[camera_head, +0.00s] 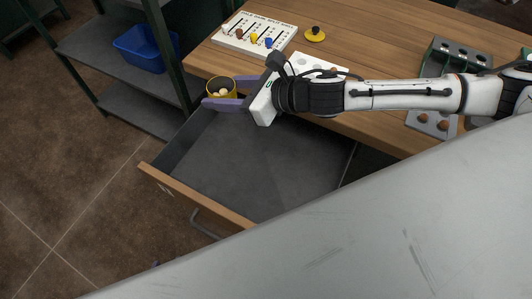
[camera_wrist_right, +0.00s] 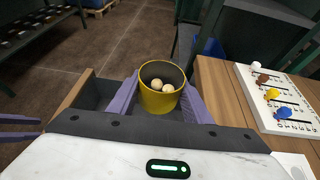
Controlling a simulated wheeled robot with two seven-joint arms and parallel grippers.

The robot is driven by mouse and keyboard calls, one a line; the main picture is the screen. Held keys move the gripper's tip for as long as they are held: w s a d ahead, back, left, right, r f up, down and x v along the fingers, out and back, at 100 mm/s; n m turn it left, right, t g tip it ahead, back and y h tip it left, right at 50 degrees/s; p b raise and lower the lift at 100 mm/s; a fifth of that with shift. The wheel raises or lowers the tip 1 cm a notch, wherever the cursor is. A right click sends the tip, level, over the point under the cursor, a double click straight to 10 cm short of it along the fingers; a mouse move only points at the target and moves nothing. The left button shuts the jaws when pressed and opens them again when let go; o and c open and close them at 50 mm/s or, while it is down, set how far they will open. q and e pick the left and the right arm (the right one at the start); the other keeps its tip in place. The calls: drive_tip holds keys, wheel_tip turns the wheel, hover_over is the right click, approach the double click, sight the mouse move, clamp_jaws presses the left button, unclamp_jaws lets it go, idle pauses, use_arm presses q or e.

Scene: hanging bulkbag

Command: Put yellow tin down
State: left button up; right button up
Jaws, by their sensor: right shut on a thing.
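The yellow tin (camera_head: 221,92) is a round open can with a dark inside and pale round balls in it. My right gripper (camera_head: 222,91) is shut on it, one purple finger on each side. The tin is upright, over the far left part of the open drawer, near the table's edge. The right wrist view shows the tin (camera_wrist_right: 162,98) between the fingers; whether its base touches anything is hidden. My left gripper (camera_wrist_right: 18,128) shows at the left edge of the right wrist view, its two purple fingers apart and empty.
The open drawer (camera_head: 250,160) has a bare grey floor. A wooden table (camera_head: 385,45) holds a white peg board (camera_head: 254,34), a yellow knobbed lid (camera_head: 315,35) and a dark green rack (camera_head: 455,60). A shelf with a blue bin (camera_head: 146,48) stands at left.

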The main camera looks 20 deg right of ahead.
drive_tip(key=s+f+n+g+y, duration=0.3)
drive_tip(key=s+f+n, duration=0.1)
drive_tip(key=s+f, duration=0.5)
hover_over(244, 172)
drive_tip(key=shift+g, duration=0.3)
wheel_tip(244, 172, down, 6)
drive_tip(key=shift+f+b, duration=0.15)
drive_tip(key=shift+b, duration=0.15)
wheel_tip(244, 172, down, 4)
drive_tip(key=shift+f+b, duration=0.15)
drive_tip(key=shift+b, duration=0.25)
use_arm(q)
drive_tip(key=shift+w+d+f, duration=0.1)
drive_tip(key=shift+w+d, duration=0.15)
drive_tip(key=shift+w, duration=0.05)
use_arm(e)
drive_tip(key=shift+f, duration=0.15)
use_arm(q)
drive_tip(key=shift+s+f, duration=0.1)
drive_tip(key=shift+f, duration=0.15)
use_arm(e)
drive_tip(key=o, duration=1.2)
